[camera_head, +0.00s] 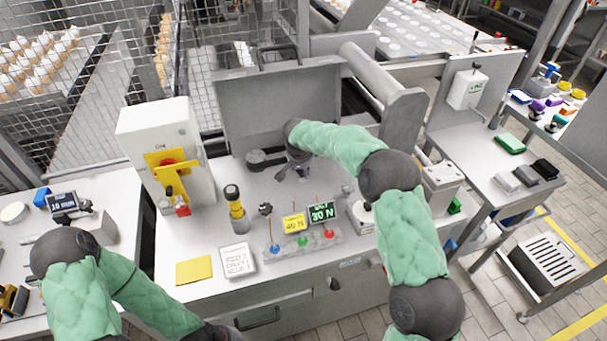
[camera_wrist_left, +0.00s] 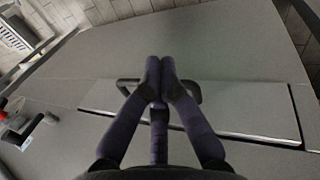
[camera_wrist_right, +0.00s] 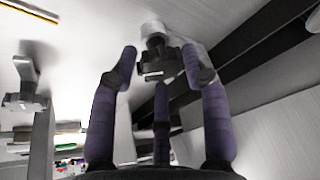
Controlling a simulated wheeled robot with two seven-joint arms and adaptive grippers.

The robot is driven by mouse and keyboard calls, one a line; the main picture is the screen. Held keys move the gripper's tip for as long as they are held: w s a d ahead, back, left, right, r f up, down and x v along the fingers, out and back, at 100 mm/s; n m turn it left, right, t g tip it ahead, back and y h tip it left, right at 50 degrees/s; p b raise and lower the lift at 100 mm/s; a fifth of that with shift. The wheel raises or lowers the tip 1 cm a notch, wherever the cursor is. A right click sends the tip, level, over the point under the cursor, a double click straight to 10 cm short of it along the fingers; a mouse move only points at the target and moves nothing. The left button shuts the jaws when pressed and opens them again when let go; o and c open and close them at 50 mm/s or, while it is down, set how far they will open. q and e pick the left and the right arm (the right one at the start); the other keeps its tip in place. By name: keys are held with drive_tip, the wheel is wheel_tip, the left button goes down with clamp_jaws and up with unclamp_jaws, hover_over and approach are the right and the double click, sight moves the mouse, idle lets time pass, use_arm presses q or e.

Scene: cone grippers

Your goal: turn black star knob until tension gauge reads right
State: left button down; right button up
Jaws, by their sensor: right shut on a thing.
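The tension gauge (camera_head: 322,212) is a dark display with green figures that look like 30 N. A yellow card (camera_head: 293,223) left of it reads 40 N. My right gripper (camera_head: 299,167) reaches to the back of the bench. In the right wrist view its fingers (camera_wrist_right: 160,64) are around a dark lobed knob (camera_wrist_right: 153,67) on a pale shaft, which looks like the black star knob. In the head view the gripper hides this knob. My left gripper (camera_wrist_left: 160,72) is shut and empty, above the bench front near a drawer handle (camera_wrist_left: 188,92).
A white box with a yellow bracket (camera_head: 172,165) stands at the left. A yellow-black cylinder (camera_head: 236,210), a dark knob on a post (camera_head: 265,209) and a row of coloured pegs stand on the bench. A notepad (camera_head: 238,260) and yellow pad (camera_head: 194,271) lie in front.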

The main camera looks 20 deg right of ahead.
drive_tip(key=m, duration=0.2)
drive_tip(key=h+b, duration=0.1)
drive_tip(key=shift+w+a+r+m, duration=0.1)
drive_tip(key=shift+w+a+m, duration=0.15)
drive_tip(key=shift+m, duration=0.15)
drive_tip(key=m+g, duration=0.1)
drive_tip(key=m, duration=0.1)
drive_tip(key=shift+w+r+m+h, duration=0.1)
drive_tip(key=shift+r+m+h, duration=0.05)
drive_tip(key=shift+m+h, duration=0.25)
drive_tip(key=m+g+p, duration=0.1)
drive_tip(key=m, duration=0.1)
drive_tip(key=shift+m+h, duration=0.3)
drive_tip(key=shift+w+r+m+g+p, duration=0.15)
drive_tip(key=shift+m+g+p, duration=0.45)
drive_tip(key=shift+m+p, duration=0.85)
drive_tip(key=shift+d+m+b, duration=0.1)
drive_tip(key=shift+m+b, duration=0.2)
drive_tip(key=shift+m, duration=0.15)
drive_tip(key=o, duration=0.9)
drive_tip(key=shift+o, duration=1)
drive_tip(key=shift+w, duration=0.1)
drive_tip(key=shift+f, duration=0.25)
